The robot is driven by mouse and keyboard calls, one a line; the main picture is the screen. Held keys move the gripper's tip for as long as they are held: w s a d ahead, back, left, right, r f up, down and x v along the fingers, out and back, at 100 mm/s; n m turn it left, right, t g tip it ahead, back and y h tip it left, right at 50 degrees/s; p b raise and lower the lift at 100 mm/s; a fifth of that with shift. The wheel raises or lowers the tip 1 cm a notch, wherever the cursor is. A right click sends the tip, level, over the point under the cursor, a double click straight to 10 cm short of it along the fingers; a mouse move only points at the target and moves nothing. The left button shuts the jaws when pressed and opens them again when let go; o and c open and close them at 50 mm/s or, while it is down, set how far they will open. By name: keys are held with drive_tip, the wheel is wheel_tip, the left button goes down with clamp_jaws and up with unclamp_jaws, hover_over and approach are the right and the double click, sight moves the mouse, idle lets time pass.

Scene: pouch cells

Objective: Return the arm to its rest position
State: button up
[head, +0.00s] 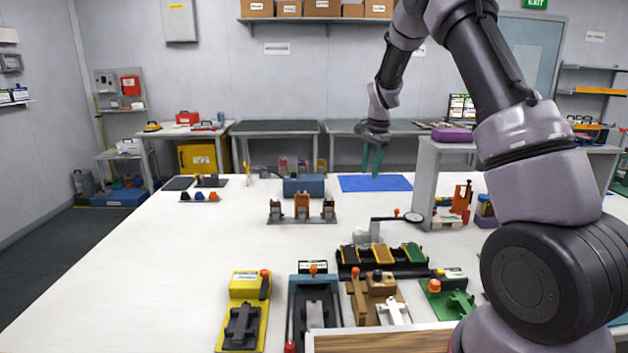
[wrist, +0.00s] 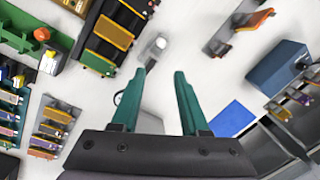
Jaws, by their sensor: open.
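My gripper (head: 372,160) hangs from my raised arm over the far part of the white table (head: 130,270), just in front of the blue mat (head: 397,183) as the head view shows it. Its two teal fingers point down. In the wrist view my gripper (wrist: 160,85) has its fingers spread apart with nothing between them. White tabletop and a small grey stand lie below. The blue mat also shows in the wrist view (wrist: 232,118), right of the fingers, and looks bare.
A grey shelf unit (head: 425,180) stands right of my gripper. A blue box (head: 304,186) is left of the mat. A dial gauge on a stand (head: 413,217) and a dark tray of coloured pieces (head: 350,257) are nearer. Several fixtures line the front. The table's left side is clear.

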drive_tip(key=s+d+r+n+t+y, duration=0.1)
drive_tip(key=s+d+r+n+t, duration=0.1)
drive_tip(key=s+r, duration=0.7)
drive_tip(key=s+d+r+n+t, duration=0.1)
drive_tip(key=s+r+n, duration=0.1)
drive_tip(key=s+r, duration=0.75)
drive_tip(key=s+r+n+t, duration=0.1)
drive_tip(key=s+r, duration=0.1)
drive_tip(key=s, duration=0.7)
drive_tip(key=s+r+n+t, duration=0.2)
drive_tip(key=s, duration=0.7)
drive_tip(key=shift+s+d+n, duration=0.15)
drive_tip(key=shift+d+n, duration=0.15)
drive_tip(key=shift+d, duration=0.15)
